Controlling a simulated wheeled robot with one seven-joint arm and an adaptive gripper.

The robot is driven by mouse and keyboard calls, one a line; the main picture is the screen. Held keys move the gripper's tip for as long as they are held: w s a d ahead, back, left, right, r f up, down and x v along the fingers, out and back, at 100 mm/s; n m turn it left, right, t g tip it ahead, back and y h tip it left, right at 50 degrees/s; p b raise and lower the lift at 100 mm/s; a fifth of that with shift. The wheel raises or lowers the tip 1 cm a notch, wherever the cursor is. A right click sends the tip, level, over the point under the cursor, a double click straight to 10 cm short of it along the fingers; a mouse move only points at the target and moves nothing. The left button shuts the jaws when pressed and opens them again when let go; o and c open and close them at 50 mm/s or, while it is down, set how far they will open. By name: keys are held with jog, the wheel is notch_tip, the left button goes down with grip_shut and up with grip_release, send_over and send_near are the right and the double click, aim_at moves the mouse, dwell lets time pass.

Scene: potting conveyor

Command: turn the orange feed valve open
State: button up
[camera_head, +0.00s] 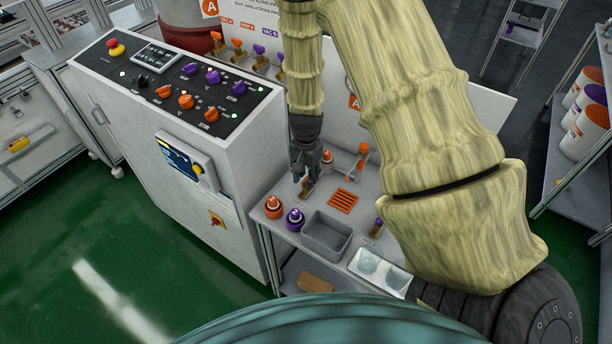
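A small valve with an orange handle (307,187) stands on the grey bench, just under my gripper; I take it for the orange feed valve. My gripper (308,172) points down over it, and its dark fingers partly hide the handle. I cannot tell whether the fingers touch the handle or how far apart they are. A similar valve with a purple handle (378,226) stands further right on the bench. The handle's exact angle is too small to read.
An orange-capped bottle (273,206) and a purple-capped one (295,219) stand at the bench's left front, beside a grey bin (326,234). An orange grille (343,201) lies right of the valve. A white control cabinet (180,130) closes off the left.

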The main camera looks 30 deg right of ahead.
aim_at(306, 179)
notch_tip(306, 179, up, 12)
dwell(0.6)
jog(key=shift+f, duration=0.1)
dwell(0.4)
